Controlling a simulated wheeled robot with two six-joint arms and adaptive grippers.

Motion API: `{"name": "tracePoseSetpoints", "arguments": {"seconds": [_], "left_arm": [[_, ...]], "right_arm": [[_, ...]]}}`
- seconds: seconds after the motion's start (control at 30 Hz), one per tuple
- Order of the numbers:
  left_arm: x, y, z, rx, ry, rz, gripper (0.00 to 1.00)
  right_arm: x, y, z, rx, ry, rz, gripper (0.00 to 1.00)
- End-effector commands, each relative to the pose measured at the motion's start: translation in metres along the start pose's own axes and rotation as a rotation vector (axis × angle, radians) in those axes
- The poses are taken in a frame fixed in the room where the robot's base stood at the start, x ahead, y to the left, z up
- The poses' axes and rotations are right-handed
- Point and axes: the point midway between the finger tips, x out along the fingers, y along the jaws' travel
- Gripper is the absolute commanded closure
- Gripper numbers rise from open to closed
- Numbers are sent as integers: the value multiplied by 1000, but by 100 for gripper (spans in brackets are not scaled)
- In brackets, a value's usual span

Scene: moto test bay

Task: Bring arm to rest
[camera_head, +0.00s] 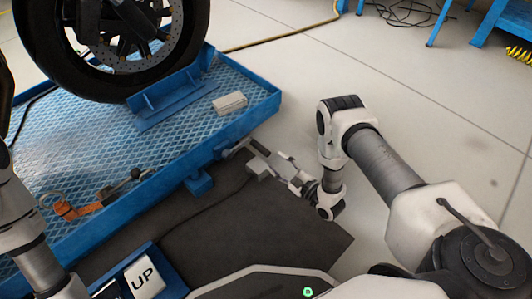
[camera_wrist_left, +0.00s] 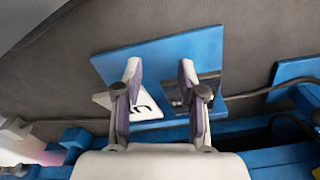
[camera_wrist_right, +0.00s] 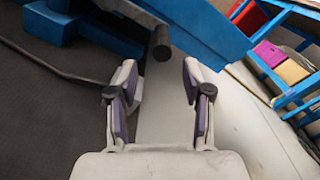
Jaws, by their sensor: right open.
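My right gripper (camera_head: 252,155) is low beside the near right edge of the blue lift platform (camera_head: 262,110). In the right wrist view its fingers (camera_wrist_right: 158,78) are open. A grey bar with a dark round end (camera_wrist_right: 161,50) shows between them; I cannot tell whether they touch it. My left arm comes in at the left of the head view, its gripper out of that frame. In the left wrist view my left gripper (camera_wrist_left: 160,68) is open and empty, above a blue plate with a white pad (camera_wrist_left: 145,108). That pad, marked UP (camera_head: 146,275), shows at the bottom of the head view.
A motorcycle wheel (camera_head: 75,85) stands on the platform by a blue chock (camera_head: 170,97). A light block (camera_head: 230,102) and an orange strap (camera_head: 68,208) lie on the platform. A dark mat (camera_head: 215,238) lies in front. Pale floor (camera_head: 430,100) at the right is clear.

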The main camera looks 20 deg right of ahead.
Motion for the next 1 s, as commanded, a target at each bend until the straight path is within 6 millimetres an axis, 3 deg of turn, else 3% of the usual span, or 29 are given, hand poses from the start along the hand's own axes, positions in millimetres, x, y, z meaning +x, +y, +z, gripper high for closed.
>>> {"name": "tracePoseSetpoints", "arguments": {"seconds": [0.2, 0.7, 0.77, 0.87, 1.0], "left_arm": [[0, 0, 0, 0, 0, 0, 60], [-3, 0, 0, 0, 0, 0, 60], [-8, 0, 0, 0, 0, 0, 60], [-23, 0, 0, 1, -1, 0, 60], [-57, 0, 1, 2, -3, 0, 60]], "right_arm": [[-20, 0, 0, 0, 0, 0, 50], [-17, -3, 4, -2, -5, -2, 50], [-11, -11, 13, -7, -17, -8, 50], [7, -28, 42, -16, -56, -18, 50], [32, -54, 112, -5, -78, -11, 50]]}}
